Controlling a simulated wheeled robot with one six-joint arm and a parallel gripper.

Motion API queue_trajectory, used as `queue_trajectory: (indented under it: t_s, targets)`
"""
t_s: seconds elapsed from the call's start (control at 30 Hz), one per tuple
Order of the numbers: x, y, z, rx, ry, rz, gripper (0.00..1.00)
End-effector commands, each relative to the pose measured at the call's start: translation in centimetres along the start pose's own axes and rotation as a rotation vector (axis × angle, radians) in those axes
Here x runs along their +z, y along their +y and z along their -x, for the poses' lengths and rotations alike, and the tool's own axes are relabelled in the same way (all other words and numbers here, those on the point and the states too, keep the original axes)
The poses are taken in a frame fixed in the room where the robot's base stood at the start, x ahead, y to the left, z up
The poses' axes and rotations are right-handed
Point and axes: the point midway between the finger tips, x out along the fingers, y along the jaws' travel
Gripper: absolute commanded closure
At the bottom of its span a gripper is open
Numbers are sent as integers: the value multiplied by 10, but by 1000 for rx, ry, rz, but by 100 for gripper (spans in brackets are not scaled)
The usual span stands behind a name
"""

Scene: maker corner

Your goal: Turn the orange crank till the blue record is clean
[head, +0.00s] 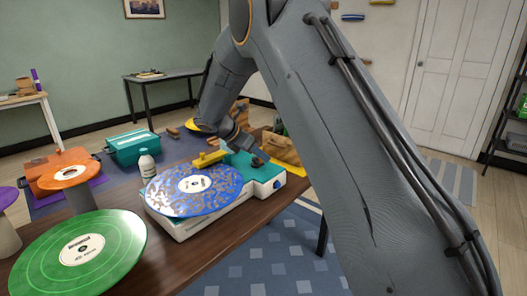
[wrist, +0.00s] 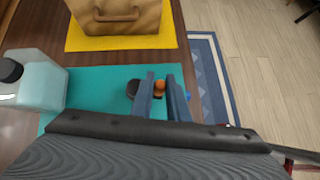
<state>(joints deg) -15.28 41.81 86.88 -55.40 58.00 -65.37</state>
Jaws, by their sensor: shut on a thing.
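The blue record (head: 218,197) lies on the teal-topped, white-sided cleaning machine (head: 183,229), with grey dirt patches over much of its face and a pale label. A yellow bar (head: 208,158) sits at its far edge. My gripper (head: 257,161) is low over the machine's far right part. In the wrist view, its two fingers (wrist: 161,92) are shut on the orange crank's round knob (wrist: 160,86). The rest of the crank is mostly hidden by the fingers. The record is out of the wrist view.
A white bottle (head: 147,168) stands left of the machine. A green record (head: 110,240) and an orange record (head: 68,170) are on stands at the left. Floor lies to the right.

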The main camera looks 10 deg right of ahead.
Motion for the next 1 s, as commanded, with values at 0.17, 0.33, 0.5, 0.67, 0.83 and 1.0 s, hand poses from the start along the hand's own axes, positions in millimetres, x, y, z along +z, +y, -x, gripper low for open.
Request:
queue_trajectory:
  t_s: [0.17, 0.33, 0.5, 0.67, 0.83, 1.0]
  targets:
    - [-4, 4, 5, -116, -1, -122, 100]
    - [-8, 7, 7, -225, -1, -232, 100]
    - [-11, 9, 10, -322, -2, -329, 100]
    - [-13, 11, 12, -394, -1, -401, 100]
    - [-14, 13, 14, -446, -1, -454, 100]
    - [-14, 13, 16, -474, -1, -482, 100]
